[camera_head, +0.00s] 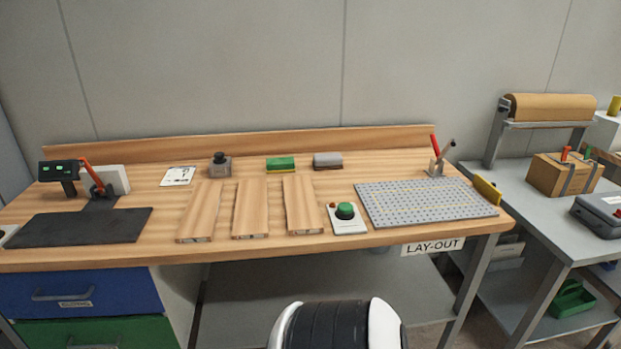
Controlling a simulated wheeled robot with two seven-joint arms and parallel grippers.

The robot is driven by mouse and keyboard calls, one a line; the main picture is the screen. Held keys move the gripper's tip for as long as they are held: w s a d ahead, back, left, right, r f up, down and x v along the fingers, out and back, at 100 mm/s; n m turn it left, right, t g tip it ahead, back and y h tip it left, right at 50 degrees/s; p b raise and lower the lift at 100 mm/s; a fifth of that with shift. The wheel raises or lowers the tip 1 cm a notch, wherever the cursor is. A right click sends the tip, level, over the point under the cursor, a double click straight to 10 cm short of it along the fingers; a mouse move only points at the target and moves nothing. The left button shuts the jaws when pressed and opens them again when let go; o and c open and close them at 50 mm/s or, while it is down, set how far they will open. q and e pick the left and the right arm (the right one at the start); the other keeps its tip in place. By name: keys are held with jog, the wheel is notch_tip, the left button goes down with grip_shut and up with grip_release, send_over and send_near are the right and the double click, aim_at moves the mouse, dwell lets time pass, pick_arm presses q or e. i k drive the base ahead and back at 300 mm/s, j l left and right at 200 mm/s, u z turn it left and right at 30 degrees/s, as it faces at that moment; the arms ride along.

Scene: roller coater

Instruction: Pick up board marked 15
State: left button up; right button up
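Three light wooden boards lie flat, side by side, on the wooden workbench: a left board (201,210), a middle board (251,208) and a right board (302,203). They are apart from one another, with their long sides running front to back. Small marks show on their front ends, but they are too small to read, so I cannot tell which board is marked 15. Neither of my grippers is in view.
The workbench (270,253) has a dark mat (80,227) on the left. A green-button box (345,217) stands right of the boards, beside a perforated grey plate (428,202). An inkpad-like green block (280,164) and a grey block (327,160) lie behind them.

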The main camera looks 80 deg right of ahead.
aim_at(250, 219)
jog(key=z, duration=2.1)
jog(key=i+l, duration=0.1)
jog(key=l+z, duration=0.05)
jog(key=l, duration=0.05)
